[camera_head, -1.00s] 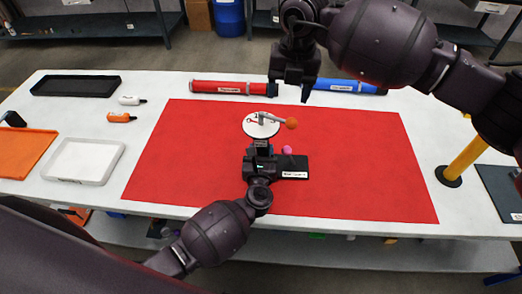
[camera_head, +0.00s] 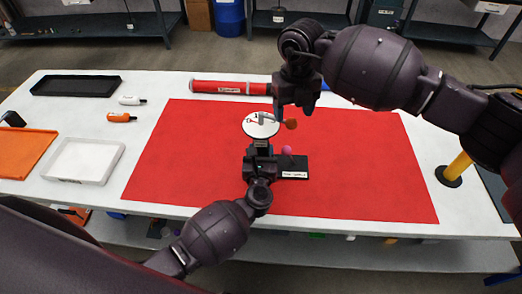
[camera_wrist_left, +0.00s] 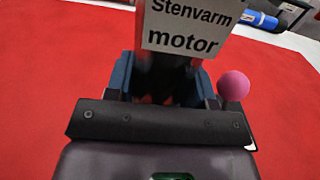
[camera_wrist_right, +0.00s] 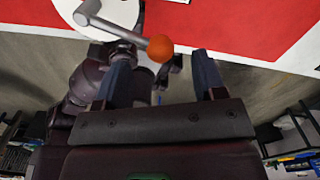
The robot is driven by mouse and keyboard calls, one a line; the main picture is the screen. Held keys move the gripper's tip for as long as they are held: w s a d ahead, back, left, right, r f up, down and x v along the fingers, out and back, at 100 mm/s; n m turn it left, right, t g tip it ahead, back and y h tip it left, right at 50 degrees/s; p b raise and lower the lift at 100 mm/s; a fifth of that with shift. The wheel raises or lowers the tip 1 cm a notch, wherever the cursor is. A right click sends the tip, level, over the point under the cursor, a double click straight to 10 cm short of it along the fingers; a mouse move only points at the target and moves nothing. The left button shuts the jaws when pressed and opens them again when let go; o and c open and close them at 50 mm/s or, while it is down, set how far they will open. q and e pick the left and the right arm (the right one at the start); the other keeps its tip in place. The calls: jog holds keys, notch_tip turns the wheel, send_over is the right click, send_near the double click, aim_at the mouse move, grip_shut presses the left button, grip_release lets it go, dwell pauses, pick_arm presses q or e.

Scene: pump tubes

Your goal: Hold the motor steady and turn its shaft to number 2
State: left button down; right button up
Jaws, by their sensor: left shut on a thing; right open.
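The motor carries a round white dial (camera_head: 261,127) on top, with a grey crank ending in an orange knob (camera_head: 291,124). The crank points right in the head view; the dial's numbers are too small to read there. My left gripper (camera_head: 261,151) is shut on the motor, whose label (camera_wrist_left: 185,30) reads "Stenvarm motor" in the left wrist view. A pink ball (camera_wrist_left: 233,86) sits beside it. My right gripper (camera_head: 295,108) is open, close to the orange knob. In the right wrist view the knob (camera_wrist_right: 160,48) lies ahead of the gap between the fingers, apart from both.
The red mat (camera_head: 370,170) is mostly bare. A red tube (camera_head: 230,88) lies behind it; a blue one is mostly hidden by my right arm. Trays, including a white one (camera_head: 85,160), stand at left. A yellow post (camera_head: 460,165) stands at right.

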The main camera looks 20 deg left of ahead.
aim_at(293, 124)
jog(key=shift+f, duration=2.55)
jog(key=shift+c, duration=0.4)
jog(key=c, duration=0.5)
jog(key=shift+w+d, duration=0.15)
jog(key=shift+c, duration=0.8)
